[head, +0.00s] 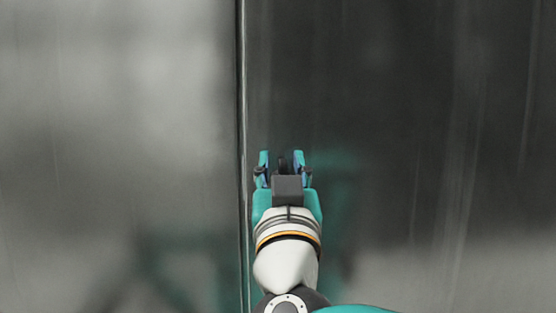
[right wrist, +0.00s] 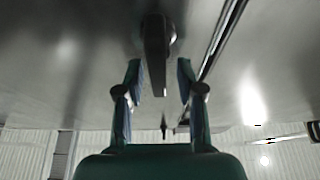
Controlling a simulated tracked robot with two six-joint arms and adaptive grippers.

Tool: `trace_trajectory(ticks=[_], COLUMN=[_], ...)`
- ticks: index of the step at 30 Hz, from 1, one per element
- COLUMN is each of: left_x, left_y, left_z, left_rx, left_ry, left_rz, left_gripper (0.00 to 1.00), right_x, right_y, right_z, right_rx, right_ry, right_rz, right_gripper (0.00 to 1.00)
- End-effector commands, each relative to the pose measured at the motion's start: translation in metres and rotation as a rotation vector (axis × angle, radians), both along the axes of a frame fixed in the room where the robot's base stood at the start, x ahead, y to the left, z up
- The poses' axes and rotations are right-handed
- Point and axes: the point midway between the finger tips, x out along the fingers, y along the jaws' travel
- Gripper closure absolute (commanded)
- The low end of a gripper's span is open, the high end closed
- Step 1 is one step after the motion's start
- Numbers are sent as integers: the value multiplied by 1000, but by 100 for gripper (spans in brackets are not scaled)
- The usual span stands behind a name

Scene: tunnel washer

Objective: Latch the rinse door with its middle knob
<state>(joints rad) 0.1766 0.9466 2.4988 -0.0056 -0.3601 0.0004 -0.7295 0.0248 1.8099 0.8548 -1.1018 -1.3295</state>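The rinse door shows as a broad brushed-steel panel (head: 400,110) right of a vertical seam; I cannot tell its edges otherwise. My right gripper (head: 282,158) points at the panel just right of the seam. In the right wrist view a dark, elongated knob (right wrist: 155,50) on a round base stands out from the steel. The open fingers of my right gripper (right wrist: 159,68) are on either side of it, with a visible gap at each side. In the head view the gripper largely hides the knob. My left gripper is not in view.
Another steel panel (head: 120,110) fills the left of the head view, with blurred reflections of me. The seam (head: 242,90) separates the two. A small dark pointed part (right wrist: 164,125) shows beyond the knob in the right wrist view. A pale ribbed wall (right wrist: 25,150) lies behind.

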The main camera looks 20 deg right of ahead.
Motion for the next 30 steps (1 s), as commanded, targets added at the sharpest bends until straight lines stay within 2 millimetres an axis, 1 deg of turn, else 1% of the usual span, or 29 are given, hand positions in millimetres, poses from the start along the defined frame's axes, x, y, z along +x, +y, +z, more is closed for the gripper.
trace_trajectory(ticks=[8, 12, 15, 19, 20, 30], left_x=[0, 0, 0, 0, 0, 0], left_y=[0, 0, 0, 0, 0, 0], left_z=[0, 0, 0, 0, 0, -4], left_rx=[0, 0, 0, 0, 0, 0], left_ry=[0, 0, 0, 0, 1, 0], left_rz=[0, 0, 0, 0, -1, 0], left_gripper=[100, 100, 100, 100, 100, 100], right_x=[1, 1, 1, 1, 1, 1], right_y=[-1, -1, -1, -1, 7, 1], right_z=[0, 0, 0, 0, 0, -1], right_rx=[0, 0, 0, 0, 0, 52], right_ry=[0, 0, 0, 0, 0, -15], right_rz=[0, -1, -1, 0, 4, 6], right_gripper=[62, 86, 100, 100, 100, 100])
